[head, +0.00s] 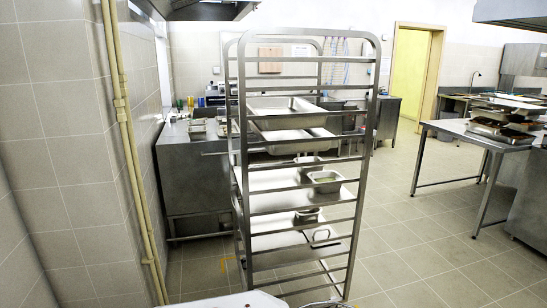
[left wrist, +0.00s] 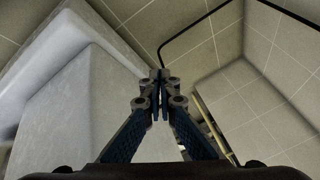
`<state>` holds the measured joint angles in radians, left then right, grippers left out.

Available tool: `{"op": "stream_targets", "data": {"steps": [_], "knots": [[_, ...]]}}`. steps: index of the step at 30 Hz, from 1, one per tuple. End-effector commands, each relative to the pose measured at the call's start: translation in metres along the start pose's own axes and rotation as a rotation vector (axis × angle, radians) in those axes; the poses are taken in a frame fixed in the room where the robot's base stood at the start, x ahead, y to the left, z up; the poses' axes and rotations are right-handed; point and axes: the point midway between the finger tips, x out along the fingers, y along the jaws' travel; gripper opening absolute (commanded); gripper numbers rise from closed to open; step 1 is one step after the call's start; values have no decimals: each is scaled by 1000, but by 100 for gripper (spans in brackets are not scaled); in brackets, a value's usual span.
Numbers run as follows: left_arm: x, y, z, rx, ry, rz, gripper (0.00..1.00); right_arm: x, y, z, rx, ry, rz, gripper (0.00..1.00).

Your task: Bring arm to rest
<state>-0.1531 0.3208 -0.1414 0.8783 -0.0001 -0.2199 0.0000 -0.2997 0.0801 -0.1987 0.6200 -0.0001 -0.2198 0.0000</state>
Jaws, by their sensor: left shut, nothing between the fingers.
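My left gripper (left wrist: 160,78) shows in the left wrist view, with its two blue-sided fingers meeting at the tips. It is shut and holds nothing. It is not in the head view. A pale grey, flat-sided block (left wrist: 75,105) fills the left of the left wrist view, behind the fingers. I cannot tell how far the fingers are from it. My right gripper is in neither view.
A metal rack (head: 300,215) with trays and small pans stands ahead in the head view. A tiled wall (head: 60,140) with yellow pipes (head: 130,150) is at left. A steel table (head: 470,130) stands at right. The tiled floor (head: 410,255) right of the rack is clear.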

Motion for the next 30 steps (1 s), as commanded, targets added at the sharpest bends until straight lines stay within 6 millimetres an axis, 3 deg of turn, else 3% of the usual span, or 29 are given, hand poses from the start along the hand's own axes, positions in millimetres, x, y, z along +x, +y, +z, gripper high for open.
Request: {"op": "stream_targets", "data": {"steps": [1,6,9,13,18,30], "knots": [[-2,32,30,-10,-47,36,0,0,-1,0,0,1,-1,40],[-20,125,117,-35,-187,141,0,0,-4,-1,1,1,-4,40],[-37,172,159,-45,-257,194,0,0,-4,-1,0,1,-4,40],[-57,215,195,-54,-321,243,0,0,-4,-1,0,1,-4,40],[-70,238,215,-57,-356,271,0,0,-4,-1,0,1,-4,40],[-70,239,216,-57,-357,271,0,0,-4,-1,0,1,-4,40]]}}
